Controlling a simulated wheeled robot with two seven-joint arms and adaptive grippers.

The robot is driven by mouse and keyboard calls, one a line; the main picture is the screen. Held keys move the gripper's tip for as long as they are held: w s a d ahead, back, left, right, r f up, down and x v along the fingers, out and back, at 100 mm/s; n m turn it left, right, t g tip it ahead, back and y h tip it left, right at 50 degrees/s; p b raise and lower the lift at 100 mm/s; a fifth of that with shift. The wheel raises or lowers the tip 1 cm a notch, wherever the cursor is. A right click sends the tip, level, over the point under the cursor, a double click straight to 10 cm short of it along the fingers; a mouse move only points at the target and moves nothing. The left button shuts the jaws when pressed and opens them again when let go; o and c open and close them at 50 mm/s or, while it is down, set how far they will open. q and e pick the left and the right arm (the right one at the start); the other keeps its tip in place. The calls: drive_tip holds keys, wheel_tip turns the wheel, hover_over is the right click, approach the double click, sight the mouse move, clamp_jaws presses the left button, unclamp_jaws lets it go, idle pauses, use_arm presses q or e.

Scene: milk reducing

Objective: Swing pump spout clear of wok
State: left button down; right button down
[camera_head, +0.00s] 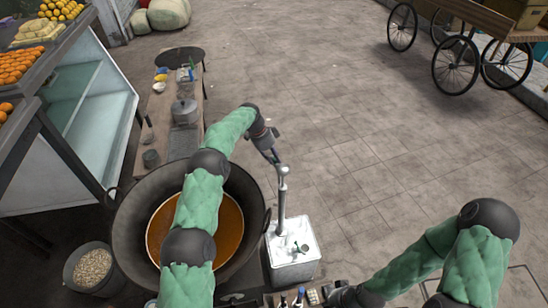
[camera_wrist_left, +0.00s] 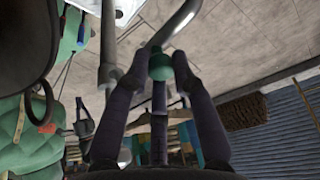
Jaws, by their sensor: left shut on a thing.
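The wok (camera_head: 127,225) is a wide dark pan at lower left, holding orange-brown liquid. The pump (camera_head: 282,205) is an upright metal post at the white container (camera_head: 293,268), right of the wok. My left arm crosses above the wok. My left gripper (camera_head: 273,155) is at the pump's top, right of the wok's rim. In the left wrist view, its fingers (camera_wrist_left: 158,72) are shut on a green knob (camera_wrist_left: 160,66) beside the curved metal spout (camera_wrist_left: 178,22). The spout's outlet is hard to make out in the head view. My right gripper (camera_head: 348,296) is low at the bottom edge, its fingers unclear.
A narrow table (camera_head: 150,115) with a pot (camera_head: 184,111) and bowls stands beyond the wok. A glass-sided stall (camera_head: 95,110) is at left, a bucket (camera_head: 90,268) below it. Small bottles (camera_head: 299,297) stand by the container. The paved floor right of the pump is clear.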

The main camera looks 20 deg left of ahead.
use_arm(q)
drive_tip(key=shift+w+d+m, duration=0.25)
drive_tip(key=shift+w+m, duration=0.05)
drive_tip(key=shift+d+r, duration=0.1)
drive_tip(key=shift+d, duration=0.05)
drive_tip(key=c, duration=1)
unclamp_jaws()
drive_tip(key=shift+w+d, duration=0.1)
drive_tip(key=shift+d, duration=0.05)
drive_tip(key=shift+c, duration=0.2)
drive_tip(key=shift+a+r, duration=0.15)
drive_tip(key=shift+a, duration=0.05)
drive_tip(key=v, duration=1.1)
drive_tip(key=shift+w+r, duration=0.25)
drive_tip(key=shift+r, duration=0.1)
